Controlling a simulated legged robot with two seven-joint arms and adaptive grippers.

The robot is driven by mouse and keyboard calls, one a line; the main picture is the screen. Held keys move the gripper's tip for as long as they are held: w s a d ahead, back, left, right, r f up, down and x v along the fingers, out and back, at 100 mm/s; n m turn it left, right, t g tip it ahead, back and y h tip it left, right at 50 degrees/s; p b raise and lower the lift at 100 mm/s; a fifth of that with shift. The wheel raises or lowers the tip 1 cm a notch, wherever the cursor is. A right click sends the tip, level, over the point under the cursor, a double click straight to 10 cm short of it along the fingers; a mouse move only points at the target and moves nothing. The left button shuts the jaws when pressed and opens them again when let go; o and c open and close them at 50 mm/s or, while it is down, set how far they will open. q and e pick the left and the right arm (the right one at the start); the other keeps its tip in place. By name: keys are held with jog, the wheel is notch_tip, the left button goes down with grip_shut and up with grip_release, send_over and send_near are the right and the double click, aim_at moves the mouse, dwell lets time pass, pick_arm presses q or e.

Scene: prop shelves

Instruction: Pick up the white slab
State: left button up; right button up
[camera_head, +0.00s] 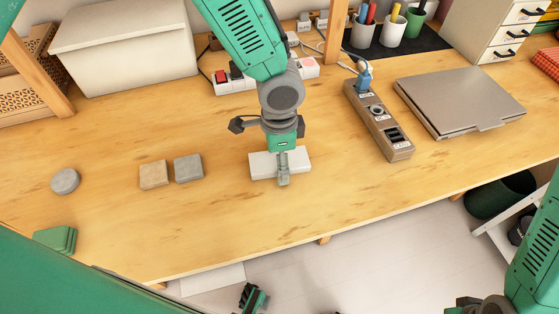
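The white slab (262,167) lies flat on the wooden table near its middle, long side running left to right. My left gripper (283,165) points down directly over the slab. One finger shows in front of the slab, its tip reaching past the slab's near edge. The far finger is hidden, so I cannot tell whether the gripper is closed on the slab. The slab shows no clear gap from the table. My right arm shows at the lower right edge; I cannot make out its gripper.
Left on the table (215,215) are a tan block (153,175), a grey block (188,168), a grey round piece (65,181) and a green piece (56,239). Right are a brown socket strip (380,122) and a laptop (455,95). A power strip (232,85) lies behind.

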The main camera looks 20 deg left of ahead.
pick_arm(q)
jog(key=shift+d, duration=0.1)
jog(key=shift+c, duration=0.4)
jog(key=shift+r, duration=0.1)
jog(key=c, duration=1.5)
